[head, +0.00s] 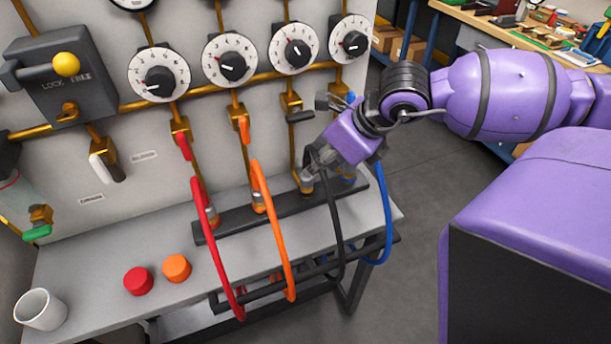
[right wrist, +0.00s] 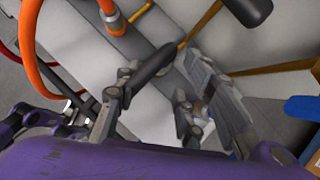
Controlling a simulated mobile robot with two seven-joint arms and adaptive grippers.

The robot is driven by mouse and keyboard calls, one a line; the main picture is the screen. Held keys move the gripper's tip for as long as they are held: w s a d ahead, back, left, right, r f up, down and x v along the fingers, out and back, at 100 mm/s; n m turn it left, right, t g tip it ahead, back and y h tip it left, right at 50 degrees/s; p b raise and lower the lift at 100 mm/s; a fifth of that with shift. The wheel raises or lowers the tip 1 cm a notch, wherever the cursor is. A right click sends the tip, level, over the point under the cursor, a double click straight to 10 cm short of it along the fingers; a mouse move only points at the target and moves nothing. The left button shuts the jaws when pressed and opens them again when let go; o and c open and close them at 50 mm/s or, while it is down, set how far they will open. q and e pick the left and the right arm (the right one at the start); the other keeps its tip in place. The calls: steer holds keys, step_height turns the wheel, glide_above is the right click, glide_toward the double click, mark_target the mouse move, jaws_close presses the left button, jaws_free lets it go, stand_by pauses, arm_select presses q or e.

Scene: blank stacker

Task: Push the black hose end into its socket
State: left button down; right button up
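The black hose (head: 340,232) rises from below the bench, arches over near my right gripper and comes down toward a metal socket fitting (head: 307,184) on the dark bar. Its end is largely hidden by the gripper, so I cannot tell whether it is seated. My right gripper (head: 316,172) is just above this fitting. In the right wrist view its fingers (right wrist: 160,98) stand apart, with the black hose (right wrist: 155,68) passing between them, nearer the left finger; a gap shows beside the right finger. My left gripper is not in view.
A red hose (head: 206,235) and an orange hose (head: 275,233) loop from the dark bar (head: 237,219) at left. A blue hose (head: 387,222) hangs at right. Red (head: 138,281) and orange caps (head: 177,268) and a white cup (head: 40,309) stand on the bench.

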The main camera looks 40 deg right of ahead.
steer(key=shift+r, duration=0.1)
steer(key=b+x, duration=0.1)
steer(key=x, duration=0.3)
steer(key=shift+w+d+b, duration=0.1)
steer(key=shift+d+b, duration=0.1)
steer(key=shift+b, duration=0.2)
steer(key=shift+w+f, duration=0.2)
steer(key=shift+f, duration=0.1)
steer(key=shift+w+a+f, duration=0.1)
steer(key=shift+w+f, duration=0.05)
steer(key=shift+f, duration=0.05)
jaws_close()
steer(key=shift+r, duration=0.1)
